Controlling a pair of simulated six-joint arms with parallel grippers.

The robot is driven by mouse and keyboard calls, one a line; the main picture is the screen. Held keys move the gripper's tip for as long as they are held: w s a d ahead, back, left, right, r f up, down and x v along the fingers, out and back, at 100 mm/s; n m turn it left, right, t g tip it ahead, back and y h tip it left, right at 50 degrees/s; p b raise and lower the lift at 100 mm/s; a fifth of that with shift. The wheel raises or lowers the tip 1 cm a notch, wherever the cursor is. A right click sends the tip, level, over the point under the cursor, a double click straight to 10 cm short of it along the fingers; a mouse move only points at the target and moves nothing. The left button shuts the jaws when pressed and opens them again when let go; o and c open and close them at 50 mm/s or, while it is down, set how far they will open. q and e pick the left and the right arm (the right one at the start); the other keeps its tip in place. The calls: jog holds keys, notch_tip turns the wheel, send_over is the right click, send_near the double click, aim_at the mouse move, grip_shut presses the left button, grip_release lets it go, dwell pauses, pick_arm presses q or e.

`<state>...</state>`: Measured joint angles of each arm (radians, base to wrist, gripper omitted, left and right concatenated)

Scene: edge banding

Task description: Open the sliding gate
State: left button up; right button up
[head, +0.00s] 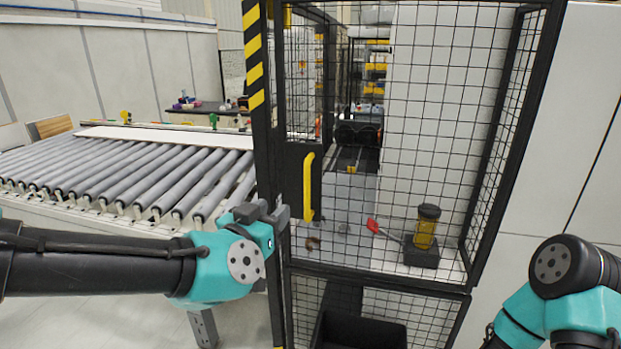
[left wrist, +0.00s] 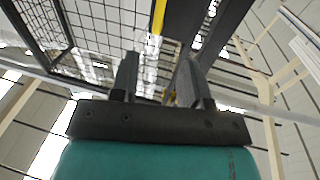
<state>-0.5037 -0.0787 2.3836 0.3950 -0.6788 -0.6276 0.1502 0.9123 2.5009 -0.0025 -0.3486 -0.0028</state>
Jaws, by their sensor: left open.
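The sliding gate is a black wire-mesh panel in a dark frame, with a vertical yellow handle (head: 308,187) on a black plate (head: 295,180). The gate (head: 300,70) stands beside a post with yellow and black stripes (head: 254,55). My left gripper (head: 281,211) is just left of the handle's lower end, apart from it as far as I can tell. In the left wrist view my left gripper (left wrist: 158,85) is open, with the yellow handle (left wrist: 159,16) beyond the fingertips. My right arm shows at the lower right; its gripper is out of view.
A roller conveyor (head: 130,175) lies to the left of the fence. Behind the mesh are a yellow and black canister (head: 425,228), a red-tipped tool (head: 373,226) and a machine. A black bin (head: 358,332) is below. The mesh fence (head: 450,150) extends to the right.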

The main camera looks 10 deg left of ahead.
aim_at(306, 182)
pick_arm(q)
jog(key=x, duration=1.7)
jog(key=shift+w+f, duration=0.15)
jog(key=shift+w, duration=0.15)
jog(key=shift+c, duration=0.2)
grip_shut()
